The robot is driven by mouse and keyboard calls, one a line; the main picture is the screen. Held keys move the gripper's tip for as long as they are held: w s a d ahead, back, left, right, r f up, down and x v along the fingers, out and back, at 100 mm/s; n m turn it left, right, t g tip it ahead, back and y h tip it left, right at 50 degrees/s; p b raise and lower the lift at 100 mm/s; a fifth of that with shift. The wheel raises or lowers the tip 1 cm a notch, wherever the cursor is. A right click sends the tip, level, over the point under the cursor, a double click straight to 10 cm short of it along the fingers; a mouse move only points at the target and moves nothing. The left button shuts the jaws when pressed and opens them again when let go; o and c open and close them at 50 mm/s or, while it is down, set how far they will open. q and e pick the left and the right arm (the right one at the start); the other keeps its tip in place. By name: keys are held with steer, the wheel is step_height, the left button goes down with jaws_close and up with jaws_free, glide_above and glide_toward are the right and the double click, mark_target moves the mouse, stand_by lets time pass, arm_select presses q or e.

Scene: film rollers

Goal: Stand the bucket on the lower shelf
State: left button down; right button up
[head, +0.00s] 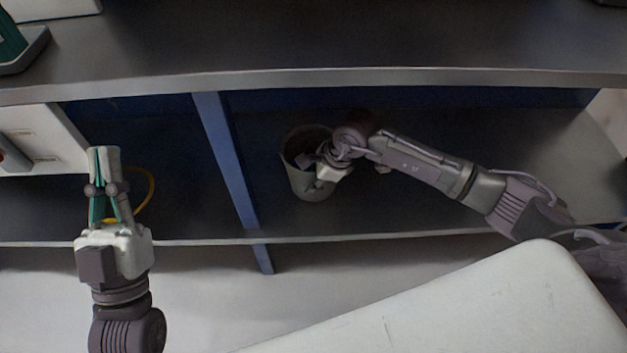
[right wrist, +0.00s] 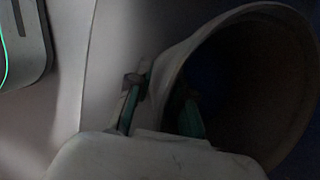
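The bucket (head: 310,184) is a pale grey, open-topped pail. It stands roughly upright on the lower shelf (head: 420,205), right of the blue post. My right gripper (head: 325,165) is at its rim on the right side. In the right wrist view the bucket (right wrist: 222,35) shows its dark inside, and my right gripper (right wrist: 160,98) has one finger outside the wall and one inside, closed on it. The bucket's underside is hidden. My left gripper (head: 106,160) is in front of the shelf at the left, empty, with its fingertips together.
The upper shelf (head: 350,77) overhangs the bucket. A blue post (head: 226,160) stands left of it. A white box (head: 40,138) and a yellow cable (head: 147,195) are at the left of the lower shelf. The lower shelf right of my right arm looks clear.

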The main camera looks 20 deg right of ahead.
steer(key=shift+o, duration=0.2)
